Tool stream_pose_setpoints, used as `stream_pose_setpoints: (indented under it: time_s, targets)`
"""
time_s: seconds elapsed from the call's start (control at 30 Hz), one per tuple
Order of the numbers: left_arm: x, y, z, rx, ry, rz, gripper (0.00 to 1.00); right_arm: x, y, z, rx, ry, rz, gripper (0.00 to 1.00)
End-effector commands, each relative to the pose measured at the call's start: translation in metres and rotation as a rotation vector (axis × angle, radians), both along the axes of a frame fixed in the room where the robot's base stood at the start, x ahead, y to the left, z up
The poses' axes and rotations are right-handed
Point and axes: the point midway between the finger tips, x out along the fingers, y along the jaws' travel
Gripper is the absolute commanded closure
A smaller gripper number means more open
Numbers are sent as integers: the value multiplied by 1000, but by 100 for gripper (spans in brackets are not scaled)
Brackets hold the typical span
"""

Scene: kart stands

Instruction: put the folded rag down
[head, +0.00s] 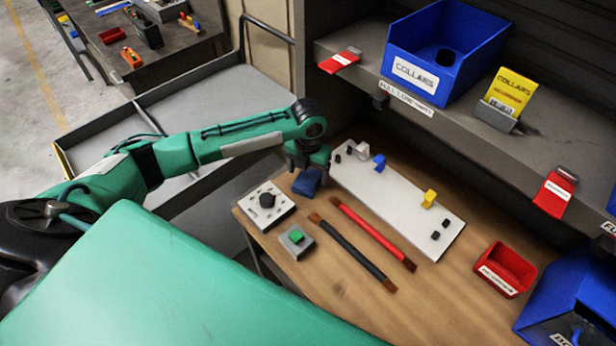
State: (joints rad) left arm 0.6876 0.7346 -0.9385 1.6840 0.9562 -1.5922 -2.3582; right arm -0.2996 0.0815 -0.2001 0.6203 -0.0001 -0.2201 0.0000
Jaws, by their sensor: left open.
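The folded rag (306,183), dark blue, lies on the wooden bench top (440,300) near its left back edge. It sits between a white box with a black knob and the long white board. My left gripper (308,168) points down directly over the rag and is open. Its fingers are small and dark here, and I cannot tell whether they still touch the rag. The arm hides part of the area behind the rag. My right gripper is not in view.
The knob box (262,215), a green-button box (296,241), and black (350,250) and red (372,232) cables lie near the rag. The white board (400,208) carries small coloured parts. A red bin (505,268) stands right. A shelf (455,115) with a blue bin (440,55) overhangs the back.

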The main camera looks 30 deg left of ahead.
Motion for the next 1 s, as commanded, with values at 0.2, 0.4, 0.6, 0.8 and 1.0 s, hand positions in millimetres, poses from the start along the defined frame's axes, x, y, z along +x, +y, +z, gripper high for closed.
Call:
stream_pose_setpoints:
  time_s: [0.2, 0.4, 0.6, 0.8, 1.0]
  targets:
    - [1, 0, 35, 0, -3, 0, 20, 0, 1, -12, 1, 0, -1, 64]
    - [0, 0, 51, 0, 0, 1, 20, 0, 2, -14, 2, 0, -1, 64]
    - [0, 0, 52, 0, 1, 1, 20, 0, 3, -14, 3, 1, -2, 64]
    - [0, 0, 51, 0, 1, 1, 20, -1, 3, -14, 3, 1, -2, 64]
    - [0, 0, 51, 0, 1, 0, 20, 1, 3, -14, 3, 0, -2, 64]
